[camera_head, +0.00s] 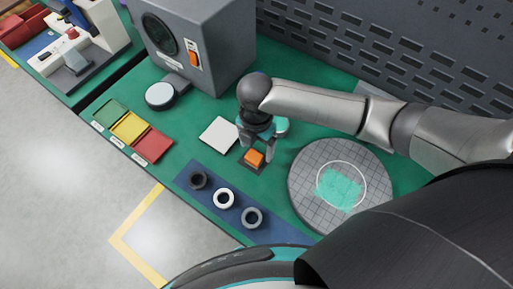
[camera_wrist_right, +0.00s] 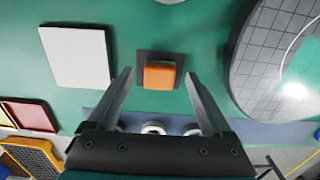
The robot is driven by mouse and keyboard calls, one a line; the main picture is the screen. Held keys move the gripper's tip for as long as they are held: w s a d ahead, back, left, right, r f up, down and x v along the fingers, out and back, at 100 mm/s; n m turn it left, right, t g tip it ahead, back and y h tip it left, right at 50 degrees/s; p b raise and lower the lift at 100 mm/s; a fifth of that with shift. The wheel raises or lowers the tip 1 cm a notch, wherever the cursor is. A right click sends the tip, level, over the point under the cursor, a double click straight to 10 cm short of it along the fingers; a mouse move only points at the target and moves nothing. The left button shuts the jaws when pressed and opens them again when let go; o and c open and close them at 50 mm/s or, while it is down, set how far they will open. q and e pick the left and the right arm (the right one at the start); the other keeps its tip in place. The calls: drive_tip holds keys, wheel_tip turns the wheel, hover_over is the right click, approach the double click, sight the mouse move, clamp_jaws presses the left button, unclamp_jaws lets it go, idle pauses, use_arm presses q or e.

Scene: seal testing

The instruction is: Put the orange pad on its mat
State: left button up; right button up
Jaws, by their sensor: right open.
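The orange pad (camera_head: 254,157) is a small block that rests on a dark square mat (camera_head: 243,166) on the green bench. In the right wrist view the orange pad (camera_wrist_right: 159,75) sits over the dark mat (camera_wrist_right: 144,58), whose edges show around it. My right gripper (camera_head: 258,154) is just above the pad. Its two fingers are spread to either side of the pad in the right wrist view (camera_wrist_right: 160,85), with gaps between them and the pad. The left gripper is in neither view.
A white square plate (camera_head: 219,135) lies left of the mat. A round gridded disc (camera_head: 310,205) stands to the right. Several rings, one of them white (camera_head: 223,198), sit on a blue strip (camera_head: 190,175) in front. A grey machine (camera_head: 225,45) stands behind.

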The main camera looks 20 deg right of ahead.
sight(256, 153)
wheel_tip(256, 153, up, 10)
drive_tip(key=p, duration=0.2)
drive_tip(key=shift+f, duration=0.1)
idle(0.4)
